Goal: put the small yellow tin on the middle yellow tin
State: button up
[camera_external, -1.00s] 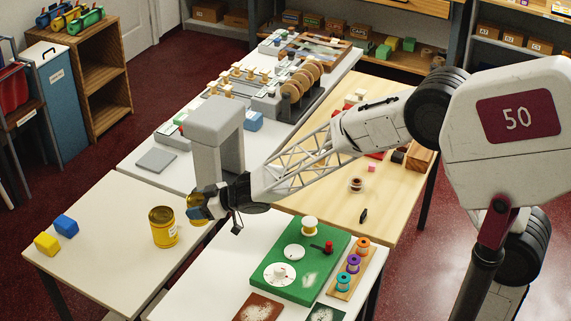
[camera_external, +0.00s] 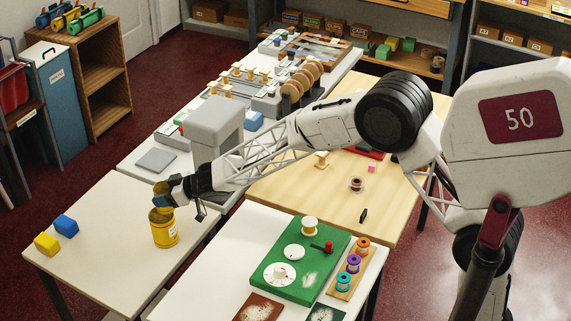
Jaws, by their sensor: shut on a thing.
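The fingers hide part of the small tin. From this angle I cannot tell whether the two tins touch. No other yellow tin shows.
A yellow block (camera_external: 46,244) and a blue block (camera_external: 66,226) lie on the left table, clear of the tins. A grey post (camera_external: 214,130) stands behind my forearm. A green board (camera_external: 300,262) with spools is on the front table. The left table's front is bare.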

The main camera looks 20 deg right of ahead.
jog(key=shift+w+a+f, duration=0.1)
jog(key=shift+w+a, duration=0.95)
jog(key=shift+w, duration=0.05)
jog(key=shift+f, duration=1.75)
jog(key=shift+f, duration=0.15)
jog(key=o, duration=1.1)
jog(key=shift+d+r, duration=0.15)
jog(key=shift+r, duration=0.05)
jog(key=shift+v, duration=5.85)
jog(key=shift+s, duration=0.1)
